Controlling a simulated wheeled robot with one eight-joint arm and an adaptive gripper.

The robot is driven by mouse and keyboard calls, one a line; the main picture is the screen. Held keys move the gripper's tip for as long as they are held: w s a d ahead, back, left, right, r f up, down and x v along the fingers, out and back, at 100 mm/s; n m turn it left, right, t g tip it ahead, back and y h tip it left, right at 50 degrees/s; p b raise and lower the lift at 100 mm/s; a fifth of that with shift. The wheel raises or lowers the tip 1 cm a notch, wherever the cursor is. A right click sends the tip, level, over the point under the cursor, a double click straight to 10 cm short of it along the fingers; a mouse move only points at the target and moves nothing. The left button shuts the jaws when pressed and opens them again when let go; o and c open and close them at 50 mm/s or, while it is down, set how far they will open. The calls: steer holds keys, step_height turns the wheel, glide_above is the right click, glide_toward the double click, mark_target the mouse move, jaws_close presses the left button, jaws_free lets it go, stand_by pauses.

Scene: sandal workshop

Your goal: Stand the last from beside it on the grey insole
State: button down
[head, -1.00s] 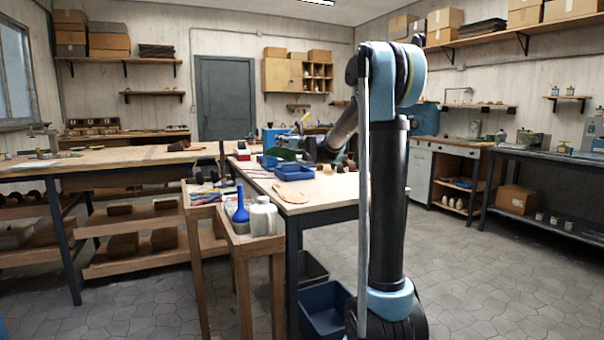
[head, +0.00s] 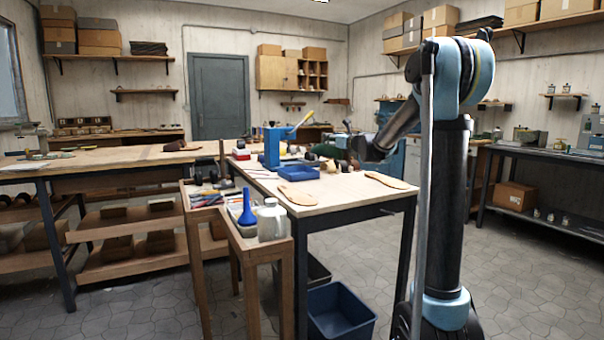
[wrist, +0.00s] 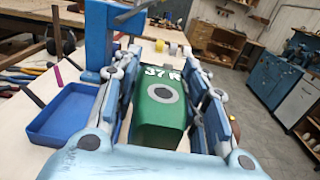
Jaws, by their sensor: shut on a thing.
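My gripper (wrist: 172,95) is shut on a green last (wrist: 158,118) marked "37 R" on top, with a grey ring around a dark hole. In the head view my gripper (head: 347,142) holds the green last (head: 326,151) above the workbench, and its lower part is hard to make out. One flat insole (head: 298,193) lies at the front left of the bench top. Another flat insole (head: 391,181) lies near the right front edge. Both look tan; I cannot pick out a clearly grey one. The wrist view shows neither insole.
A blue tray (head: 299,174) and a blue machine with a yellow lever (head: 273,148) stand on the bench (head: 335,195). Several small things lie behind the tray. A side stand (head: 238,240) holds a blue bottle (head: 246,208) and a pale bottle (head: 271,220). The front of the bench has bare room.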

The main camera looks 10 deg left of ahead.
steer(key=shift+f, duration=5)
steer(key=c, duration=1)
jaws_free()
steer(key=shift+o, duration=0.2)
steer(key=shift+o, duration=0.5)
steer(key=v, duration=1.6)
steer(key=shift+s+d, duration=0.3)
steer(key=x, duration=1.2)
steer(key=shift+a+f, duration=0.1)
